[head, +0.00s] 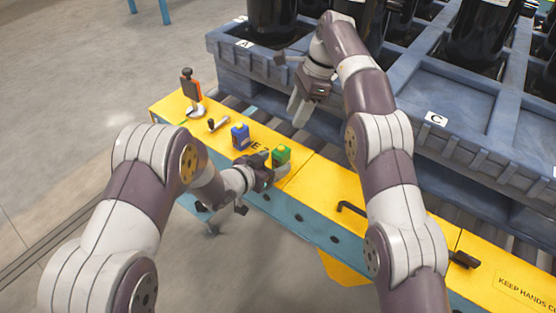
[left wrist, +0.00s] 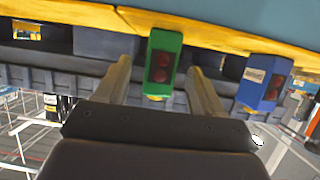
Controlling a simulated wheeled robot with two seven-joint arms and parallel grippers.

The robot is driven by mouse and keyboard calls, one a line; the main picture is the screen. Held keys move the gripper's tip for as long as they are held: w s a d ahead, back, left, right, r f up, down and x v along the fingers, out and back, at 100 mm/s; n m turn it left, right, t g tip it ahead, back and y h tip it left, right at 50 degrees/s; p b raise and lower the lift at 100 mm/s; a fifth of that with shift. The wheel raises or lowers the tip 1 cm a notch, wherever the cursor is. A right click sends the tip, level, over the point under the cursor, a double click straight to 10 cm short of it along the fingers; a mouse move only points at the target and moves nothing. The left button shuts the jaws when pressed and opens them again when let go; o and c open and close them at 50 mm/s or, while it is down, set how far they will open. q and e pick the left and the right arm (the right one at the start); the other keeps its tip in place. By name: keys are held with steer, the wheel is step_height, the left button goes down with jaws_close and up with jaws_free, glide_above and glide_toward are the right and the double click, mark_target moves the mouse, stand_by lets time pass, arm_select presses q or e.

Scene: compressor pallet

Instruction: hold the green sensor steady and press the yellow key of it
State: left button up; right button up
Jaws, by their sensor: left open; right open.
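The green sensor (head: 281,155) stands on the yellow bench top in the head view, with a small yellowish patch on its top that looks like the yellow key (head: 282,148). In the left wrist view the green sensor (left wrist: 155,84) shows two dark red round windows and sits between the two open fingers of my left gripper (left wrist: 160,72), with a gap on each side. In the head view my left gripper (head: 268,168) is close beside the sensor's near left side. My right gripper (head: 299,108) is open and empty, above and behind the sensor.
A blue sensor (head: 240,136) stands left of the green one. Beyond it are a small dark-tipped part (head: 218,124) and an orange-black device on a stand (head: 192,92). A blue-grey pallet (head: 460,105) with black cylinders stands behind. A black handle (head: 352,208) is at right.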

mark_target(276, 162)
arm_select(q)
steer(key=x, duration=0.4)
steer(key=shift+w, duration=0.1)
steer(key=c, duration=1.1)
arm_select(e)
jaws_close()
stand_by(0.8)
